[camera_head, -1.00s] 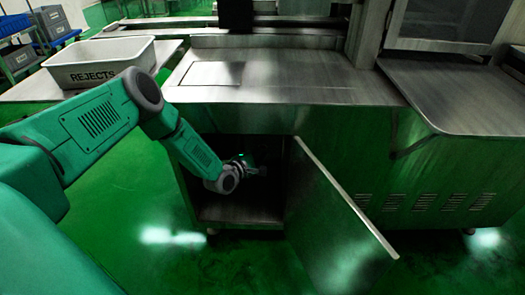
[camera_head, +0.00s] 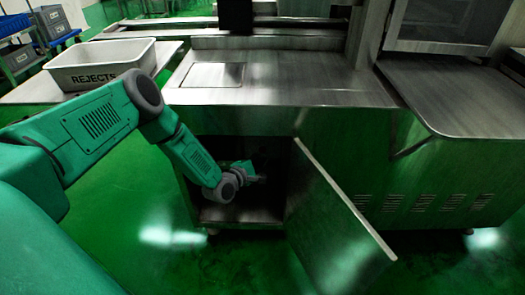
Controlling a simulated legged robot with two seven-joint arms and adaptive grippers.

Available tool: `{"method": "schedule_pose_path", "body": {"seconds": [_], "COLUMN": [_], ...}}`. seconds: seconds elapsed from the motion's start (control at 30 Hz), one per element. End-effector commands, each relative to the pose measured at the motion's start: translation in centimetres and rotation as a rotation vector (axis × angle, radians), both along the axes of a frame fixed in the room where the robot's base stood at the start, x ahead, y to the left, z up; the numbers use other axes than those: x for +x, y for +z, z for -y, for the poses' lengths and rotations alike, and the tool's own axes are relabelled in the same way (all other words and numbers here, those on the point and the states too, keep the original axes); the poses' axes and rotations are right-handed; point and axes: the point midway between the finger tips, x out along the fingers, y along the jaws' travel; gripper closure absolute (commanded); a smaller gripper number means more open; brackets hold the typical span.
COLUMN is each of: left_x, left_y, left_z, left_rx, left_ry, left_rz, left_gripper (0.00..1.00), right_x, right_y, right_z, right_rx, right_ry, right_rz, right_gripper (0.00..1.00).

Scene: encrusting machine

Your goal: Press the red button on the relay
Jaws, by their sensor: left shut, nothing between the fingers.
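My left arm reaches from the left into the open cabinet (camera_head: 240,215) under the metal machine. My left gripper (camera_head: 262,179) is small and dark inside it, shut with nothing seen between the fingers. The cabinet door (camera_head: 335,225) hangs open to the right of the opening. The relay and its red button do not show; the dark interior and my arm hide what lies there, so I cannot tell whether the gripper touches anything. My right gripper is not in view.
The steel worktop (camera_head: 290,85) is bare above the cabinet. A white bin marked REJECTS (camera_head: 95,62) stands on a side table at the left. Grey crates (camera_head: 52,20) stand at the far left. The green floor in front is clear.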

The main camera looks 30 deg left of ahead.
Motion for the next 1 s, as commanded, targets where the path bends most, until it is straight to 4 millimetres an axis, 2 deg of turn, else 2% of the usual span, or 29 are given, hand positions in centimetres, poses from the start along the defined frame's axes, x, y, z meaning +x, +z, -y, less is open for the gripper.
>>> {"method": "schedule_pose_path", "body": {"seconds": [0.2,0.4,1.0], "left_x": [-2.0,-3.2,-3.3], "left_y": [0.1,0.1,0.0], "left_z": [1.3,2.0,2.0], "left_rx": [-0.001,0.0,0.0], "left_ry": [-0.001,-0.001,0.0], "left_rz": [-0.003,0.0,0.0], "left_gripper": [1.0,1.0,1.0], "right_x": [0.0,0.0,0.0], "right_y": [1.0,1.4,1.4], "right_z": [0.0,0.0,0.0], "right_rx": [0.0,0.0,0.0], "right_ry": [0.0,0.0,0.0], "right_rz": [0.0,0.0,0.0], "right_gripper": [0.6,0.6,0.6]}}
